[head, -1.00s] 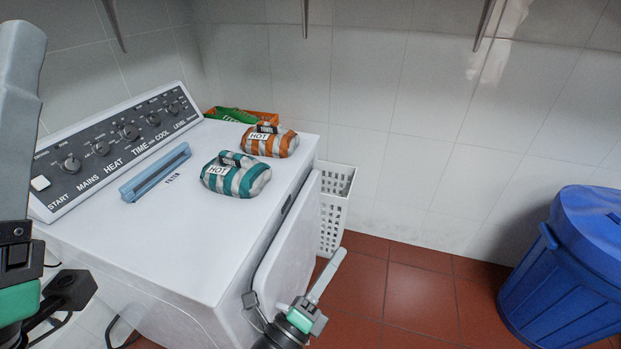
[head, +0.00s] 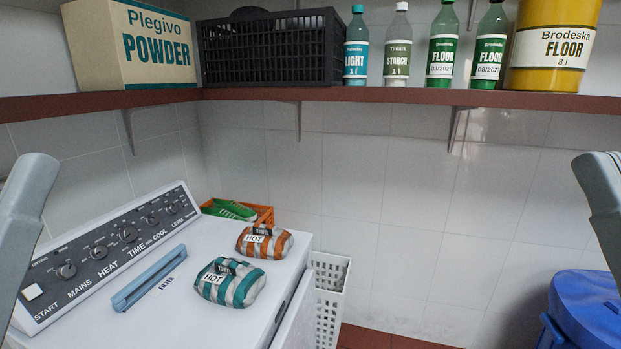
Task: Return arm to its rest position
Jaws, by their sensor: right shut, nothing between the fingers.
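My left arm's grey link (head: 24,215) stands at the left edge of the head view. My right arm's grey link (head: 603,192) comes in at the right edge. Neither gripper's fingers show in this view, so I cannot see their jaws. The white dryer (head: 185,325) stands at the lower left, and no arm part touches its top in the picture.
Teal (head: 230,282) and orange (head: 264,241) striped bundles labelled HOT sit on the dryer. A shelf (head: 370,97) above holds a powder box (head: 130,45), a black crate (head: 268,48) and bottles. A white basket (head: 328,300) and blue bin (head: 588,306) stand below.

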